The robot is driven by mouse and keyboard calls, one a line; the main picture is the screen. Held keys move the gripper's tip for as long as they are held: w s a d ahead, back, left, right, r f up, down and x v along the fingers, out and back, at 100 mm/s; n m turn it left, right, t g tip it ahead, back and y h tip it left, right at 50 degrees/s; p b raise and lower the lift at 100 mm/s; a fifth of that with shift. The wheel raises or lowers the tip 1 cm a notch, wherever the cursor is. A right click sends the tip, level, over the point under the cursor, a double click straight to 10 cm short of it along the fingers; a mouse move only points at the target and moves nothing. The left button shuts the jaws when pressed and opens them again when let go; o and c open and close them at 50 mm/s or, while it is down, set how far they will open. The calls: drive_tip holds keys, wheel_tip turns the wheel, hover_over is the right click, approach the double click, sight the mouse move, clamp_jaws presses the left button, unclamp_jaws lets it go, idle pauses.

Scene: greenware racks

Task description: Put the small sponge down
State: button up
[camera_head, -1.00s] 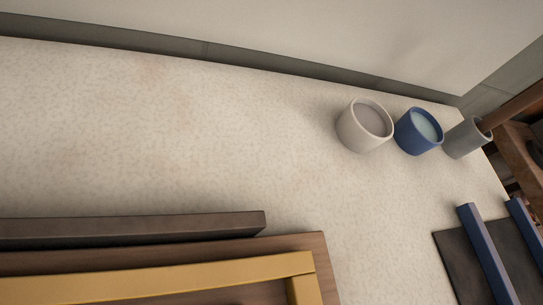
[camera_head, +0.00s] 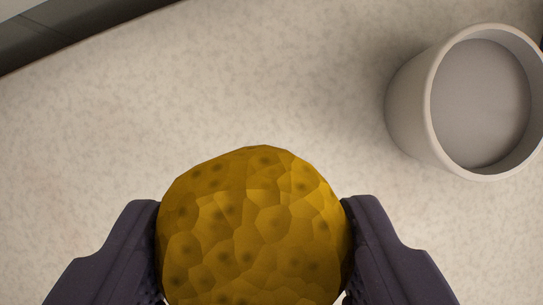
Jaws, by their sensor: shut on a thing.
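The small sponge (camera_head: 252,230) is a rounded, yellow-brown, pitted lump at the bottom middle of the view. My gripper (camera_head: 252,248) has one dark finger on each side of it and is shut on it. The sponge's lower part is cut off by the frame edge. Whether its underside touches the pale speckled surface cannot be told.
A light grey cup (camera_head: 412,105) with grey contents stands at the upper right, apart from the sponge. A dark grey edge strip (camera_head: 60,30) runs along the upper left. The pale speckled surface (camera_head: 230,90) between them is clear.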

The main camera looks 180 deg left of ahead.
sight(257, 217)
wheel_tip(257, 217, down, 6)
drive_tip(key=shift+r+b, duration=0.15)
drive_tip(key=shift+b, duration=0.7)
drive_tip(key=shift+r, duration=0.1)
drive_tip(key=o, duration=0.9)
drive_tip(key=shift+o, duration=0.2)
drive_tip(key=p+v, duration=0.3)
drive_tip(key=v, duration=0.9)
drive_tip(key=shift+p, duration=0.3)
